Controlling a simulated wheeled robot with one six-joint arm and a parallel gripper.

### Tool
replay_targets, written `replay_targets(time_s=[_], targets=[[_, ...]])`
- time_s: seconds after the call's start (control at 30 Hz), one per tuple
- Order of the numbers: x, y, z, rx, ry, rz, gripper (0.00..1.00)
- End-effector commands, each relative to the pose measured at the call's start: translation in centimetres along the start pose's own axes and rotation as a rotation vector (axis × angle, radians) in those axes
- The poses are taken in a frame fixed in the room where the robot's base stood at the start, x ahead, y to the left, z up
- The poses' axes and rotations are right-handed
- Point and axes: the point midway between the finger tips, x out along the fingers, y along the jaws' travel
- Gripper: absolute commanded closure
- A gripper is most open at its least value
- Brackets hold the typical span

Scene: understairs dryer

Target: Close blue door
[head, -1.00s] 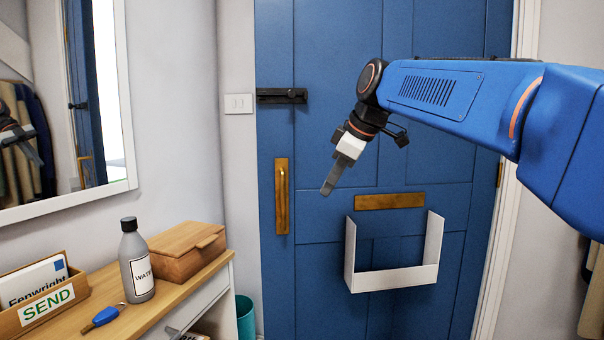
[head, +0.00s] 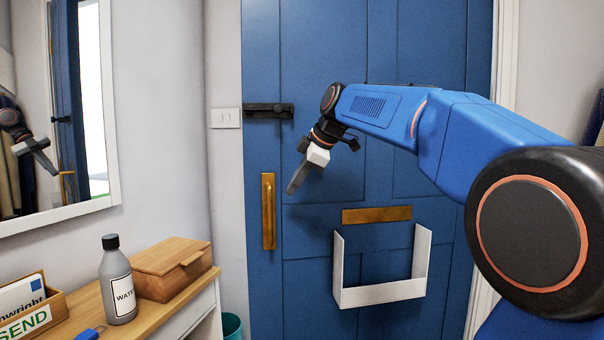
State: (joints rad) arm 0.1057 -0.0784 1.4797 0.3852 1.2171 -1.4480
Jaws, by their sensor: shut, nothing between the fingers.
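The blue door (head: 385,50) fills the middle of the head view and looks flush in its frame, or nearly so; I cannot tell if it is fully shut. It carries a brass pull handle (head: 268,212), a black bolt (head: 268,111) at its left edge, a brass letter plate (head: 376,215) and a white letter basket (head: 383,294). My gripper (head: 292,190) is shut and empty. It points down in front of the door, right of and slightly above the pull handle, apart from the handle. Whether its tip touches the door panel is unclear.
A wooden console table (head: 180,310) stands at the lower left with a grey water bottle (head: 118,285), a wooden box (head: 172,270) and a letter tray (head: 50,318). A mirror (head: 112,120) hangs above it. A teal bin (head: 231,326) stands between table and door.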

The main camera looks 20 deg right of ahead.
Motion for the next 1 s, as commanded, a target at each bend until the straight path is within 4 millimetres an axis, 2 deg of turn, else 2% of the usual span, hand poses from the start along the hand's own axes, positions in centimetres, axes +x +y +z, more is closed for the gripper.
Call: replay_targets(time_s=[0.1,0.3,0.53,1.0], targets=[[2.3,-0.1,0.0,0.0,-0.001,-0.003,1.0],[3.4,2.3,0.1,0.001,-0.001,-0.001,1.0],[4.0,3.4,0.1,0.001,0.0,-0.001,1.0],[4.1,3.7,0.0,0.003,-0.001,0.001,1.0]])
